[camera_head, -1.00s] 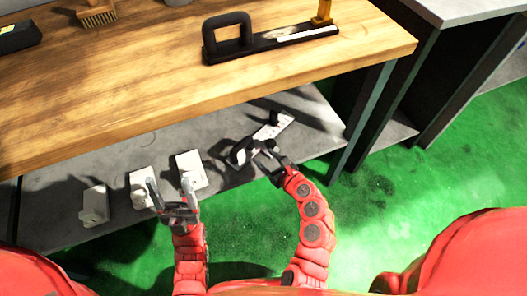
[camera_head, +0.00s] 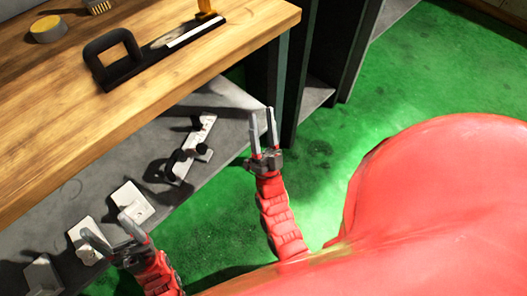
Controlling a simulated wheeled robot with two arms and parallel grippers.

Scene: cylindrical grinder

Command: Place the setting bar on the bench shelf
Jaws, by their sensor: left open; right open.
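The setting bar (camera_head: 194,147), a light flat bar with black knobs, lies on the grey bench shelf (camera_head: 232,96) below the wooden top. My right gripper (camera_head: 263,114) is open and empty, to the right of the bar and apart from it, with its fingers pointing up the picture. My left gripper (camera_head: 104,227) is open at the lower left, by the pale blocks near the shelf's front edge. No object shows clearly between its fingers.
Pale blocks (camera_head: 132,203) stand on the shelf left of the bar. A black handled tool (camera_head: 122,72) lies on the wooden bench top (camera_head: 60,130). A dark bench leg (camera_head: 278,75) stands beyond the shelf's right end. Green floor (camera_head: 330,150) is clear at right.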

